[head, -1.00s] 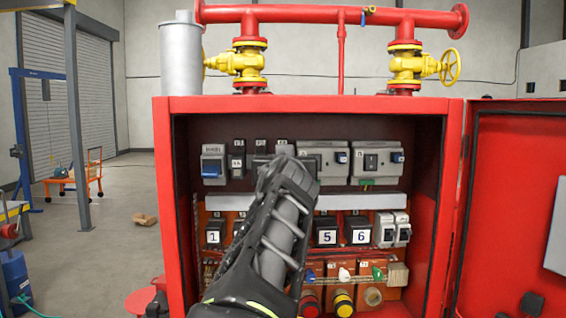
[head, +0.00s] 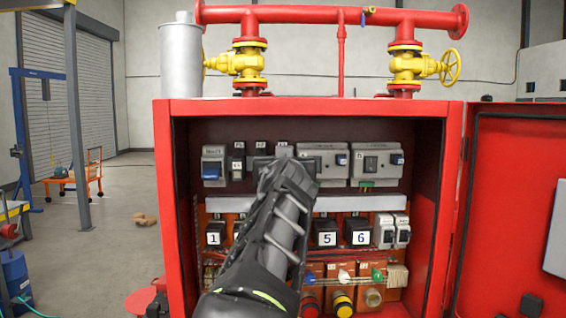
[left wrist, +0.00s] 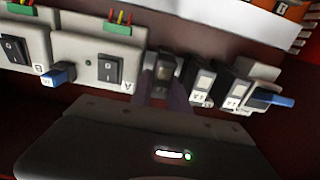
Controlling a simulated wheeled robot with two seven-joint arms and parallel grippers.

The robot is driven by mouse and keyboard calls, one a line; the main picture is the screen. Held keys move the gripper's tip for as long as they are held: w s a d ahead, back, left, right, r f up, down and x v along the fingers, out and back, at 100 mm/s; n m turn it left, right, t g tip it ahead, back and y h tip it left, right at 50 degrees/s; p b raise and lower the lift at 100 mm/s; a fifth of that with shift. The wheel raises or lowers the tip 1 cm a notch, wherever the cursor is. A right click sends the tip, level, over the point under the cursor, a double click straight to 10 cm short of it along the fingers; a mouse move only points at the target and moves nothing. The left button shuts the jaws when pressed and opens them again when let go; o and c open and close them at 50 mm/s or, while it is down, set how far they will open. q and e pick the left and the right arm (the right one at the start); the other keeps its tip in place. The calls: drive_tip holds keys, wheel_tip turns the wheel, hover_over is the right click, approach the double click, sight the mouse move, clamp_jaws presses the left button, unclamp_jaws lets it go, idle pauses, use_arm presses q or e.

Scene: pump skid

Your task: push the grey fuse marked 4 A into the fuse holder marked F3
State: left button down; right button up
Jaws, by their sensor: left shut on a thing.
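My left gripper (head: 283,158) reaches into the red cabinet at the upper device row. In the left wrist view its fingers (left wrist: 164,92) are shut on a small dark grey block, the fuse (left wrist: 163,72). The fuse is in line with the fuse holder position beside the large grey switch unit. Its rating mark is not readable, and I cannot tell how deep it sits. Two neighbouring fuse holders with pale labels (left wrist: 203,84) (left wrist: 233,91) stand beside it. The holder F3 itself is mostly hidden by my gripper in the head view. My right gripper is not in view.
Grey switch units (head: 323,163) with blue and black switches flank the spot on the right. A blue-handled switch (head: 212,168) is at the left end. Numbered black relays (head: 325,232) are below. The cabinet door (head: 520,200) stands open at right.

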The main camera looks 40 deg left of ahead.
use_arm(q)
drive_tip(key=c, duration=1.2)
unclamp_jaws()
drive_tip(key=shift+o, duration=0.2)
drive_tip(key=shift+d+f, duration=0.1)
drive_tip(key=shift+s+d+f+b, duration=0.1)
drive_tip(key=shift+s+d+b, duration=0.05)
drive_tip(key=shift+b, duration=0.15)
drive_tip(key=b+v, duration=0.3)
drive_tip(key=v, duration=0.4)
drive_tip(key=shift+s+r, duration=0.15)
drive_tip(key=shift+r, duration=0.05)
